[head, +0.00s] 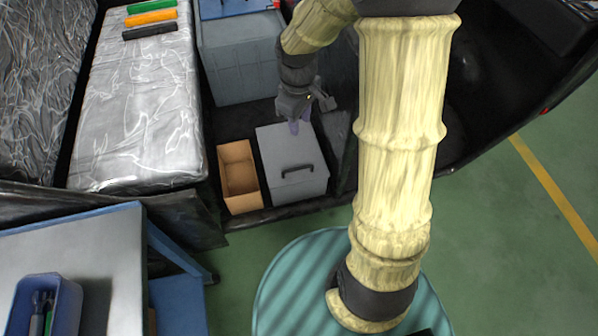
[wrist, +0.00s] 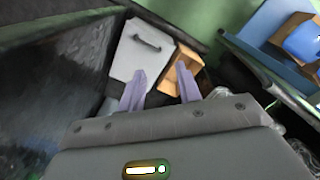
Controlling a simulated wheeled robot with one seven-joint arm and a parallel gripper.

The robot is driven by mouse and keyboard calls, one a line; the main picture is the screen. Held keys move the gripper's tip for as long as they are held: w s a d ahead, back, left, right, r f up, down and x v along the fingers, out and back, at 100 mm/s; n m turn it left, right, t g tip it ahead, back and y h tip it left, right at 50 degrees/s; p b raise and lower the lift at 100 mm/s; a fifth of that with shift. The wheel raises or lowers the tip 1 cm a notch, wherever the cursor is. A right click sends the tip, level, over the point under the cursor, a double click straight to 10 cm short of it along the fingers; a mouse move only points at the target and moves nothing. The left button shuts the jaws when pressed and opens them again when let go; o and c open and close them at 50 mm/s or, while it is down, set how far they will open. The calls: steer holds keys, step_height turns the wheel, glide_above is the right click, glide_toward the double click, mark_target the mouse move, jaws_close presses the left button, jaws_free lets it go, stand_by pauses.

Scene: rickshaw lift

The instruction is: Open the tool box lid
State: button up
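The tool box (head: 290,148) is a grey box with a flat lid and a dark handle (head: 297,171) along its near edge. The lid is shut. My gripper (head: 294,127) hangs over the far part of the lid in the head view, away from the handle. In the wrist view the tool box (wrist: 140,60) lies beyond my fingertips, with its handle (wrist: 147,42) at the far end. The two purple fingers of my gripper (wrist: 161,82) are spread apart with nothing between them. I cannot tell whether a finger touches the lid.
An open cardboard box (head: 239,177) stands just left of the tool box. A larger blue-grey bin (head: 240,70) stands behind. A silver wrapped block (head: 140,110) is at the left, and a work table (head: 95,250) at lower left. Green floor (head: 480,230) is clear at the right.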

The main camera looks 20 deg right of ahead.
steer(key=w+f+n+g+b, duration=0.2)
steer(key=w+f+n+b, duration=0.5)
steer(key=f, duration=0.4)
steer(key=n+b, duration=0.3)
steer(key=b, duration=0.1)
glide_above(299, 163)
step_height(299, 163, down, 7)
steer(key=shift+s+a+f, duration=0.2)
steer(key=shift+s+a, duration=0.1)
steer(key=shift+a, duration=0.15)
steer(key=shift+f, duration=0.1)
steer(key=s+f+b, duration=0.1)
steer(key=f, duration=0.4)
steer(key=s+f+b, duration=0.1)
steer(key=f+b, duration=0.1)
steer(key=f, duration=0.4)
steer(key=s+f+b, duration=0.1)
steer(key=f, duration=0.5)
steer(key=shift+s+b, duration=0.2)
steer(key=shift+b, duration=0.2)
jaws_close()
